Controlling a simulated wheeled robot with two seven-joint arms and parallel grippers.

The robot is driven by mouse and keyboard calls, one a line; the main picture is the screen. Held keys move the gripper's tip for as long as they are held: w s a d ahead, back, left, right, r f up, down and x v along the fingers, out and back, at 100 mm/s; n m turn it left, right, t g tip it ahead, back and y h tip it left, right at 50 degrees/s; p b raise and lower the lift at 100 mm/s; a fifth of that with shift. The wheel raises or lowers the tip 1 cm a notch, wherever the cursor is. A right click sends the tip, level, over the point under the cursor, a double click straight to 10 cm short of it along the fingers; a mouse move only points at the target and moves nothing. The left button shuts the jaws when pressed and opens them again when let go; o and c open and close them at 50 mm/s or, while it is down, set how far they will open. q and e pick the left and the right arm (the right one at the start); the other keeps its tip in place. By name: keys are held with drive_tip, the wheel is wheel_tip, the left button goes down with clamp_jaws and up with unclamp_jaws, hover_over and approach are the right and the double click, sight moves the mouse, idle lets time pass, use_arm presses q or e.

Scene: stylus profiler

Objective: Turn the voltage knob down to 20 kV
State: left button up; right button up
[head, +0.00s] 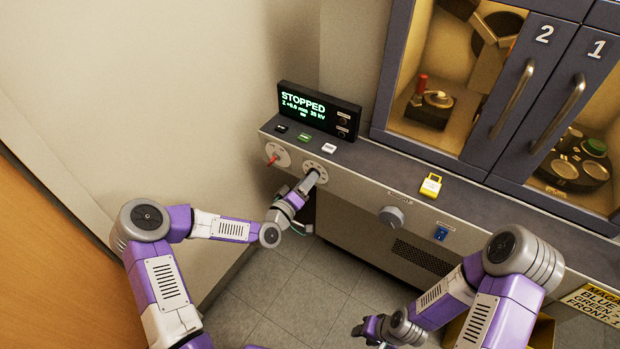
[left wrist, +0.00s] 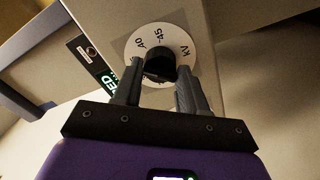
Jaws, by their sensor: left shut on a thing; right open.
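The voltage dial (head: 322,166) is a pale disc on the front of the console in the head view. In the left wrist view the white dial face (left wrist: 190,50) shows "kV", 45 and 40 around a black knob (left wrist: 158,64). My left gripper (head: 311,180) is at this dial, its fingers (left wrist: 160,78) shut on the knob from both sides. The pointer and lower scale are hidden. The display (head: 305,108) reads STOPPED with a small kV value, perhaps 25 or 35. My right gripper (head: 370,328) is open and empty, low and away from the console.
Small buttons (head: 304,137) lie above. Cabinet doors (head: 522,100) rise behind. A wall stands close left.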

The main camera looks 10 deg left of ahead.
use_arm(q)
drive_tip(key=n, duration=3)
drive_tip(key=shift+n, duration=0.3)
drive_tip(key=o, duration=1.2)
drive_tip(key=shift+c, duration=0.2)
drive_tip(key=p+v, duration=0.1)
drive_tip(key=v, duration=0.7)
